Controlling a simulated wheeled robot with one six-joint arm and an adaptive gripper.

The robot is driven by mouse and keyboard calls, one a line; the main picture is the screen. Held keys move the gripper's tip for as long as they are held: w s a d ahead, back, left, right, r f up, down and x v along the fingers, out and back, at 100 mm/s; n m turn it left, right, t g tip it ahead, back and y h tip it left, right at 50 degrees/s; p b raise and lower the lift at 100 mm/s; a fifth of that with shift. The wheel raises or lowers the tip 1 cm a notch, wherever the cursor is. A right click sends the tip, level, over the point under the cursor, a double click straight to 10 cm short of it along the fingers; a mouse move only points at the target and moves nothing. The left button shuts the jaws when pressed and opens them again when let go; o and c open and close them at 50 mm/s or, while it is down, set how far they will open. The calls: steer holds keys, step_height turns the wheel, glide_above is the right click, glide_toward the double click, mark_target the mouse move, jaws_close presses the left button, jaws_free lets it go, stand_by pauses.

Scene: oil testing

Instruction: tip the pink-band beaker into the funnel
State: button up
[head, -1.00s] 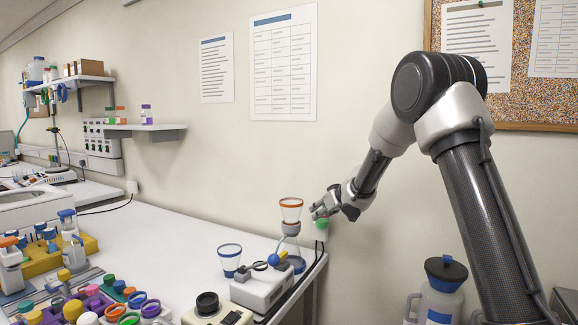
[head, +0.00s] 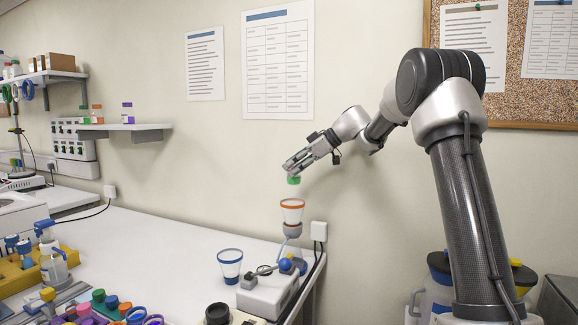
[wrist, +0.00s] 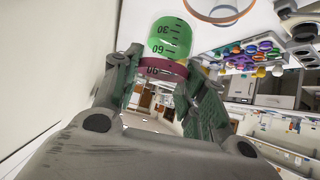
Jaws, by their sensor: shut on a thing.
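My gripper (head: 292,166) is shut on the pink-band beaker, high over the bench edge. In the wrist view the beaker (wrist: 168,40) sits between my fingers, with green contents, dark scale marks and a dark pink band (wrist: 162,68) near the fingertips. In the head view only its green part (head: 294,180) shows below the fingers; its exact tilt is hard to tell. The orange-rimmed clear funnel (head: 292,212) stands upright just below the beaker, with a gap between them. The funnel's orange rim (wrist: 215,20) also shows at the top of the wrist view, apart from the beaker.
A blue-rimmed clear vessel (head: 230,266) stands left of the funnel. A white device (head: 268,296) with a blue knob is in front of it. Coloured caps and a yellow rack (head: 30,272) fill the lower left. The wall is close behind; the bench middle is clear.

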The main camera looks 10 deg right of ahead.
mark_target(292, 180)
steer(key=n+t, duration=0.1)
steer(key=f+n+t, duration=0.1)
steer(key=f+n+t+h, duration=0.1)
steer(key=t, duration=0.1)
steer(key=shift+s+a+f, duration=0.1)
steer(key=shift+s+a, duration=0.05)
steer(key=shift+s, duration=0.1)
steer(key=f+n+t, duration=0.1)
steer(key=n+t, duration=0.1)
steer(key=s+f+n+t, duration=0.1)
steer(key=n+t, duration=0.1)
steer(key=shift+a+f, duration=0.15)
steer(key=shift+f, duration=0.05)
steer(key=n+t, duration=0.1)
steer(key=s+n+t, duration=0.1)
steer(key=n+t, duration=0.1)
steer(key=shift+a+n+y, duration=0.2)
steer(key=shift+n+y, duration=0.1)
steer(key=n+t, duration=0.1)
steer(key=n+y, duration=0.1)
steer(key=n, duration=0.1)
steer(key=shift+s+a+r+t+y, duration=0.15)
steer(key=shift+s+t+y, duration=0.15)
steer(key=shift+t, duration=0.1)
steer(key=shift+r, duration=0.1)
stand_by(1.4)
